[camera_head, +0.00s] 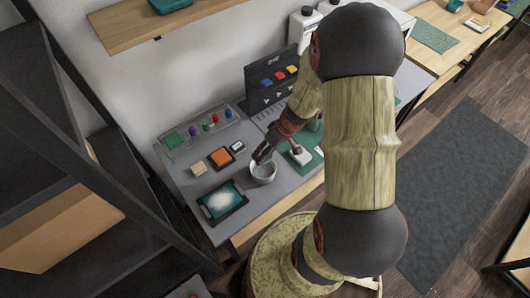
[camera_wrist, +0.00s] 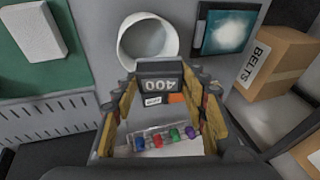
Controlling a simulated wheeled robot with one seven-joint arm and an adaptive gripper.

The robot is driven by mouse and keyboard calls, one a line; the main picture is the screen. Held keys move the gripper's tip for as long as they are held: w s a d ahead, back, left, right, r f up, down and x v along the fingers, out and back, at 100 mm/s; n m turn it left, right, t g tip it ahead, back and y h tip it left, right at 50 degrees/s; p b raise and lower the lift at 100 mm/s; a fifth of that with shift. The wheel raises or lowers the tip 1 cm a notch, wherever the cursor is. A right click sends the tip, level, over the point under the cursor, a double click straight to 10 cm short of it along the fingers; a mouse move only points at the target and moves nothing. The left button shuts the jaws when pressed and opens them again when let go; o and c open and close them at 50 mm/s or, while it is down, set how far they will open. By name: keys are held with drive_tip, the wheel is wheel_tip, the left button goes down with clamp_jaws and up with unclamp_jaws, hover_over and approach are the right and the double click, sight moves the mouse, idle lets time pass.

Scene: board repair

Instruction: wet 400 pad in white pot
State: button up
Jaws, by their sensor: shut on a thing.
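My gripper (camera_wrist: 160,88) is shut on a dark block-like pad (camera_wrist: 160,68) marked 400, which reads upside down in the wrist view. The white pot (camera_wrist: 124,44) stands just beyond the pad in that view, its round mouth facing up and its inside pale grey. In the head view the pot (camera_head: 263,177) stands on the grey bench, with my gripper (camera_head: 261,155) at its upper left rim. I cannot tell whether the pad touches the pot. The pad is too small and dark to make out clearly in the head view.
A dark tablet with a bright screen (camera_head: 222,200) lies left of the pot. An orange block (camera_head: 221,157) lies behind it. A white block (camera_head: 299,154) rests on a green mat to the right. A rack of coloured knobs (camera_head: 204,127) stands at the back.

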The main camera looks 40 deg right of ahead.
wheel_tip(320, 180, down, 4)
drive_tip(key=shift+f+b, duration=0.1)
drive_tip(key=shift+b, duration=0.95)
wheel_tip(320, 180, down, 4)
drive_tip(key=b, duration=0.4)
drive_tip(key=shift+b, duration=0.4)
drive_tip(key=shift+r+p, duration=1.95)
drive_tip(key=shift+r, duration=1.7)
drive_tip(key=shift+r, duration=0.1)
drive_tip(key=shift+r+p, duration=1.05)
drive_tip(key=shift+r, duration=0.95)
drive_tip(key=shift+f, duration=0.1)
